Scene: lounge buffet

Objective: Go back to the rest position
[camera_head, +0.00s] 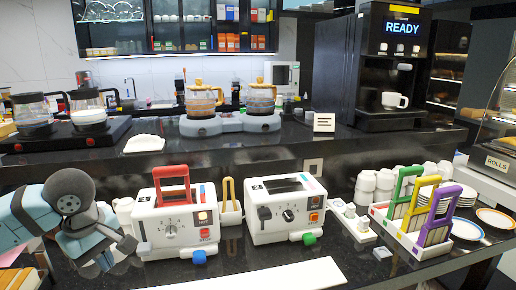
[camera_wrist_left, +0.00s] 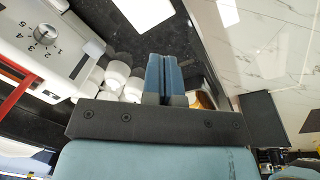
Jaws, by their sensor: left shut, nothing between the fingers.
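My left arm comes in from the left in the head view, and its grey and light-blue wrist hangs low beside the left toaster. My left gripper (camera_wrist_left: 162,78) shows in the left wrist view with its two blue fingers shut together and nothing between them. The white left toaster (camera_head: 178,224), with a red rack in its top, stands just right of the arm; its dial side also shows in the wrist view (camera_wrist_left: 45,40). My right gripper is in neither view.
A second white toaster (camera_head: 286,210) stands to the right. White cups (camera_wrist_left: 117,75) are near the left gripper in the wrist view. A white board (camera_head: 270,276) lies at the front counter edge. A coffee machine (camera_head: 385,65) stands behind.

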